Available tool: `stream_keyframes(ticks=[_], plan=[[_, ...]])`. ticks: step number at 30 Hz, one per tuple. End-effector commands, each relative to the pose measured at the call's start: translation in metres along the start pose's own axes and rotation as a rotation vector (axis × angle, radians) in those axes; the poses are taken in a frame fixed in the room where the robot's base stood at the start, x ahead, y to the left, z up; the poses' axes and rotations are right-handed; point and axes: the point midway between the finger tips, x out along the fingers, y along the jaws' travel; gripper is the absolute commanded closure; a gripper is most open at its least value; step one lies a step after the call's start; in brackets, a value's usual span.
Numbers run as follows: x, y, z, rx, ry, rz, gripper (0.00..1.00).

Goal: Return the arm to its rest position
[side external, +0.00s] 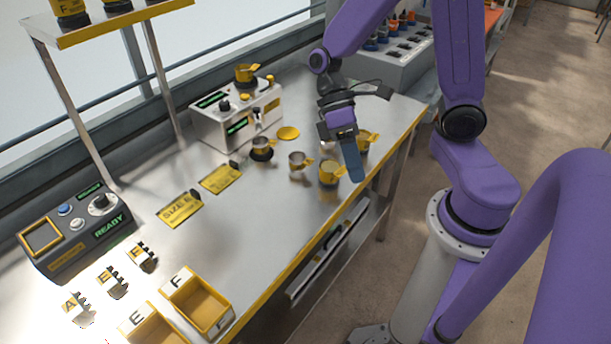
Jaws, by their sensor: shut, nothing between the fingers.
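My gripper (351,163) hangs from my purple arm above the right part of the steel table, with its blue-grey fingers pointing down. The fingers are shut together and hold nothing. They are just right of a cup with a yellow top (329,174) and close to another yellow-topped cup (366,143) behind. I cannot tell whether they touch either cup. My arm is bent, reaching over the table from its base on the right.
The steel table (240,217) has a yellow front edge. Metal cups (299,161) stand near my gripper. A white machine (236,118), a dark READY console (75,228), yellow bins (198,302) and a shelf (115,24) stand leftward. A grey rack (385,60) is behind.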

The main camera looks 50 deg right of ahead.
Motion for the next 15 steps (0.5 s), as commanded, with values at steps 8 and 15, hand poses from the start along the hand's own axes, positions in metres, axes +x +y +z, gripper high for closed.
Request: stream_keyframes(ticks=[8,15], plan=[[0.009,-0.012,0.037,-0.201,-0.003,0.373,1.0],[0.006,-0.022,0.053,-0.391,0.105,0.599,1.0]])
